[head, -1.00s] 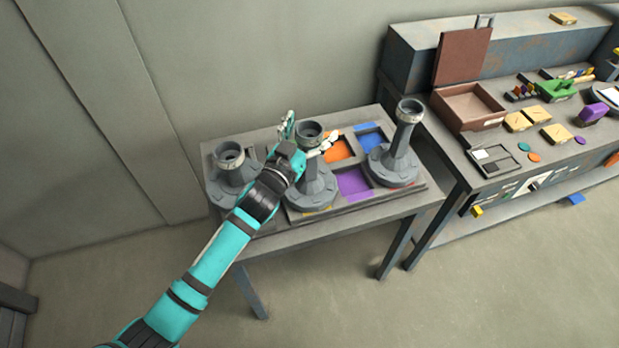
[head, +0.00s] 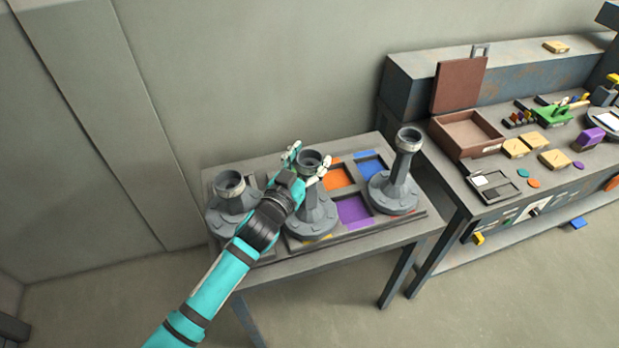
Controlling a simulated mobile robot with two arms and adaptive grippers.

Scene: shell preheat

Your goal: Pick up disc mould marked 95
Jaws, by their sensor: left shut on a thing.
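The left mould (head: 231,186) and the right mould (head: 399,181) stand free. My left gripper (head: 310,166) is shut on the neck of the middle mould (head: 313,215), just below its rim. The middle mould is upright, and its base appears to be still on the tray. The gripper and wrist hide part of it and part of the left mould. I cannot read any number, so I cannot tell which is marked 95. My right gripper is not in view.
The tray (head: 428,222) has orange (head: 338,177), blue (head: 370,167) and purple (head: 354,211) recesses. A workbench to the right holds an open brown box (head: 468,135), wooden blocks and small parts. A wall stands behind the table.

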